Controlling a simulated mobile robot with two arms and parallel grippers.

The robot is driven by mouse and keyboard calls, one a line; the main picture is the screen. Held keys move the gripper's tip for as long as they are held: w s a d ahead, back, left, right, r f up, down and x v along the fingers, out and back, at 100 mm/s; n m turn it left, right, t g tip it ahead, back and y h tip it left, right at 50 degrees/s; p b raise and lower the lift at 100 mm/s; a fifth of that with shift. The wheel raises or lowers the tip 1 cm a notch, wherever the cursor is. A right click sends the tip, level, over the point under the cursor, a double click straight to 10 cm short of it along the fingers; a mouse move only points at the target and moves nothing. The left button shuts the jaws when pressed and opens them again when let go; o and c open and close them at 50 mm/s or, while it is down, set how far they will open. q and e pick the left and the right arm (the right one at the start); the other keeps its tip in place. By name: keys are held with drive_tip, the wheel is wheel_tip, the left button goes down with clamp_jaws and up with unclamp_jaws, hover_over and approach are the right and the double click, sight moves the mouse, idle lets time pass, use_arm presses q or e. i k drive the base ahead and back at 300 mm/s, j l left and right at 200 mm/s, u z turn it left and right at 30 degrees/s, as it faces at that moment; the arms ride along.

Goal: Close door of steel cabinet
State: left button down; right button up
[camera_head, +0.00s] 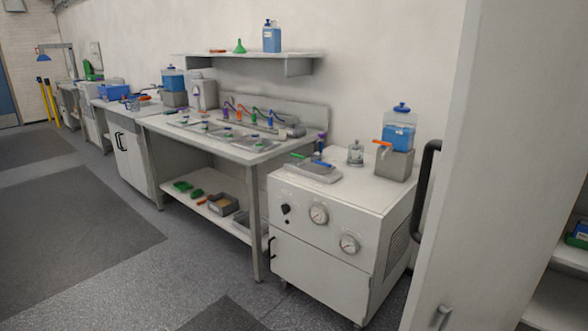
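The steel cabinet's tall light-grey door (490,170) fills much of the right side of the head view. It stands open, with a shelf of the cabinet interior (556,300) showing to its right. A black bar handle (424,195) is at the door's left edge. A small grey metal piece (441,318) shows low on the door at the bottom edge of the view; I cannot tell what it is. The door's top and bottom are outside the frame. Neither of my grippers is recognisable in this view.
A white cabinet with gauges (335,230) stands just left of the door, bearing a blue bottle (399,130). A workbench (220,140) continues along the wall. A blue-green item (578,235) sits on an inside shelf. The floor (70,230) at left is clear.

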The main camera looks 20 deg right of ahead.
sight(512, 170)
drive_tip(key=i+j+z, duration=0.1)
drive_tip(key=z, duration=0.3)
drive_tip(key=i+j+z, duration=0.2)
drive_tip(key=z, duration=0.25)
drive_tip(key=i+j+z, duration=0.15)
drive_tip(key=z, duration=0.25)
drive_tip(key=i+j+z, duration=0.1)
drive_tip(key=j+z, duration=0.2)
drive_tip(key=z, duration=0.15)
drive_tip(key=j+z, duration=0.25)
drive_tip(key=z, duration=0.15)
drive_tip(key=i+j+z, duration=0.1)
drive_tip(key=j+z, duration=0.2)
drive_tip(key=z, duration=0.15)
